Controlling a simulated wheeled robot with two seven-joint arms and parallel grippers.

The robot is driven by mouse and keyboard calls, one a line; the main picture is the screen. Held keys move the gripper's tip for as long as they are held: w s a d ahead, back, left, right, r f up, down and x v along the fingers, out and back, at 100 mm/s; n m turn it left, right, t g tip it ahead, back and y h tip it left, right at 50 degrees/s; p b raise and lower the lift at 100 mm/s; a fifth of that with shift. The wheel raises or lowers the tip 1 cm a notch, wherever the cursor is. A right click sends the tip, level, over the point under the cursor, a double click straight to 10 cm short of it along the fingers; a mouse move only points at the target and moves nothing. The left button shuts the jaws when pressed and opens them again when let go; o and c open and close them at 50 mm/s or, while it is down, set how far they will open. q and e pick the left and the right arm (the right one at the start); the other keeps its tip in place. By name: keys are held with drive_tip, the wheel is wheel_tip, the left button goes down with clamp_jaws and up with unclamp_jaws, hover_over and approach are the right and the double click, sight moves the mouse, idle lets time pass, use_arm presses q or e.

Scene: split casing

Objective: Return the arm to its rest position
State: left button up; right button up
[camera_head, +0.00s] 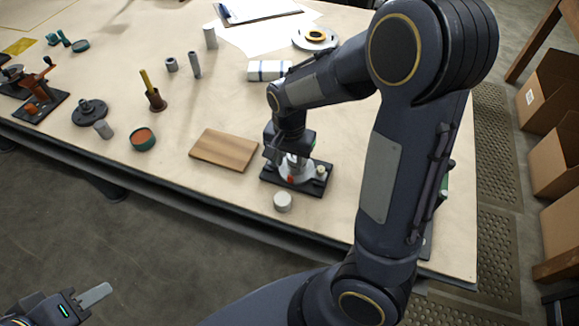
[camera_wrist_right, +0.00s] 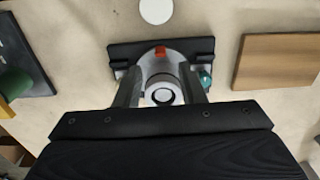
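My right gripper (camera_wrist_right: 162,88) points down over a split-casing assembly on a black base plate (camera_wrist_right: 195,48). Its two fingers stand apart on either side of a small round grey-white part (camera_wrist_right: 163,95), and seem clear of it, though contact is hard to judge. A grey casing body and a red piece (camera_wrist_right: 161,66) show between the fingertips. In the head view the right arm reaches over the table to this base plate (camera_head: 310,187). My left gripper (camera_head: 92,297) is at the bottom left, off the table; one pale finger shows, and its opening is unclear.
A wooden board (camera_head: 224,150) lies left of the base plate, and a white disc (camera_head: 282,201) lies in front. An orange-filled cup (camera_head: 143,139) and several grey cylinders stand further left.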

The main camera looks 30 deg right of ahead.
drive_tip(key=shift+r, duration=0.35)
drive_tip(key=s+a+r+n+t+y, duration=0.1)
drive_tip(key=s+r+n, duration=0.3)
drive_tip(key=s, duration=0.4)
drive_tip(key=s+a+r+n+t+y, duration=0.2)
drive_tip(key=s+r+n+t, duration=0.2)
drive_tip(key=s+r, duration=0.3)
drive_tip(key=shift+s+a+r+t+y, duration=0.15)
drive_tip(key=shift+s+t+y, duration=0.2)
drive_tip(key=shift+s, duration=0.25)
idle(1.9)
